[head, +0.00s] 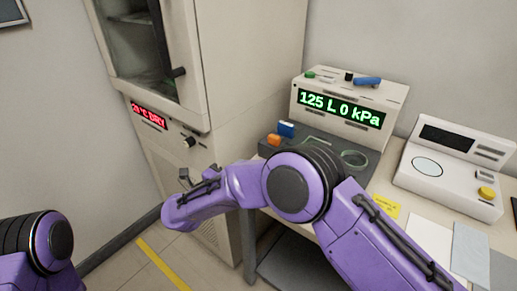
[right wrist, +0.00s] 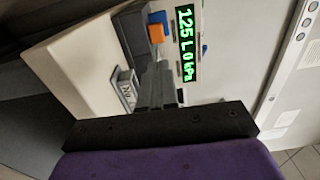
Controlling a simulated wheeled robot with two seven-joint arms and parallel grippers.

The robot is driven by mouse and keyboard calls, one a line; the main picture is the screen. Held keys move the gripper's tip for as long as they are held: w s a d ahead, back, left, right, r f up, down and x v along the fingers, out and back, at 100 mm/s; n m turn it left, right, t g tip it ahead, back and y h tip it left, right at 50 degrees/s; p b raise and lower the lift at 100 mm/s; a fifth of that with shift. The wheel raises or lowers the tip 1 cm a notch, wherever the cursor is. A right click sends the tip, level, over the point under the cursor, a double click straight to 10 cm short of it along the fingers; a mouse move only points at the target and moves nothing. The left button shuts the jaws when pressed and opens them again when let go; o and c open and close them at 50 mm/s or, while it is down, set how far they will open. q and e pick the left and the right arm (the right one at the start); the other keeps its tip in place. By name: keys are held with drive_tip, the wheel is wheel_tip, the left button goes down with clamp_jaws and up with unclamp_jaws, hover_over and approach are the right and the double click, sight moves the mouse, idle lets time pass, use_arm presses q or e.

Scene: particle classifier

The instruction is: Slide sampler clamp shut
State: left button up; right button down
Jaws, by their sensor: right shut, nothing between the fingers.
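The sampler (head: 335,118) is a beige box on the bench with a green display reading "125 L 0 kPa". A dark grey base (head: 365,150) with a green ring lies in front of it. Blue (head: 287,128) and orange (head: 274,140) blocks sit at its left end; I cannot tell which part is the clamp. In the right wrist view, my right gripper (right wrist: 156,85) is shut and empty, pointing toward the orange block (right wrist: 157,33); contact is unclear. In the head view, my right arm hides part of the base. My left gripper is out of view.
A tall beige cabinet (head: 245,60) with a red display (head: 149,115) stands left of the bench. A white device (head: 450,170) with a yellow button is at the right. Papers (head: 428,240) lie on the bench front. Floor at left is clear.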

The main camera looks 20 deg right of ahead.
sight(272, 139)
drive_tip(key=p+x, duration=0.2)
drive_tip(key=x, duration=1.2)
drive_tip(key=shift+p, duration=0.35)
drive_tip(key=shift+a, duration=0.1)
drive_tip(key=shift+f, duration=0.1)
drive_tip(key=shift+b+x, duration=0.9)
drive_tip(key=shift+x, duration=0.05)
drive_tip(key=shift+r, duration=0.25)
